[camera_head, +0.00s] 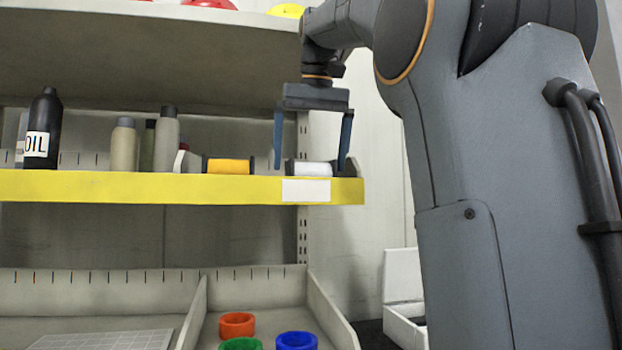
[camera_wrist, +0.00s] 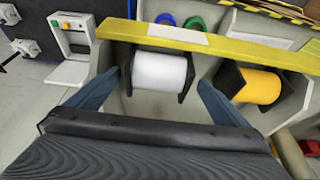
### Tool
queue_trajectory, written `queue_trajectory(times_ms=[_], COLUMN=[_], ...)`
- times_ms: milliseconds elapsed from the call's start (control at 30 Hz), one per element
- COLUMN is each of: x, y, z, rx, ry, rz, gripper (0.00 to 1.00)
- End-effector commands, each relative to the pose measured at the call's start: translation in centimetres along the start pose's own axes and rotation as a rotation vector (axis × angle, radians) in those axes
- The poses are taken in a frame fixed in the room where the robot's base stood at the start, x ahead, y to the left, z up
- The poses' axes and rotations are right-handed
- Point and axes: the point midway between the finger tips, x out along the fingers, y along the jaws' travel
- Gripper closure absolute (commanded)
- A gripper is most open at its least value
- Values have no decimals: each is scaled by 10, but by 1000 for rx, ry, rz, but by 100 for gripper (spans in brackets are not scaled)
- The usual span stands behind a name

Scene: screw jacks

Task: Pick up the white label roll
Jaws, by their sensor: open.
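The white label roll (camera_head: 312,169) lies on the yellow-edged shelf near its right end, between dark end pieces. In the wrist view the white label roll (camera_wrist: 159,72) lies just beyond and between my two fingers. My gripper (camera_head: 313,168) points down above the shelf with its fingers spread, one to each side of the roll. In the wrist view my gripper (camera_wrist: 158,82) is open with nothing held. The shelf lip partly hides the roll's lower side in the head view.
A yellow roll (camera_head: 229,166) lies left of the white one; it also shows in the wrist view (camera_wrist: 258,86). Bottles, including a black oil bottle (camera_head: 43,128), stand farther left. The yellow shelf lip (camera_head: 120,187) runs in front. Another shelf (camera_head: 150,50) hangs above. Coloured rings (camera_head: 237,325) lie below.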

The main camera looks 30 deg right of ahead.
Motion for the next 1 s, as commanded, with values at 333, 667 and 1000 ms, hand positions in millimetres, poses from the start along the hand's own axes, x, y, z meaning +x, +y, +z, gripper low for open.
queue_trajectory(times_ms=[333, 667, 1000], x=[39, 41, 40], y=[4, 4, 4], z=[3, 3, 3], rx=[3, 4, 5], ry=[-2, 0, 1], rz=[1, 2, 2], gripper=[0, 12, 51])
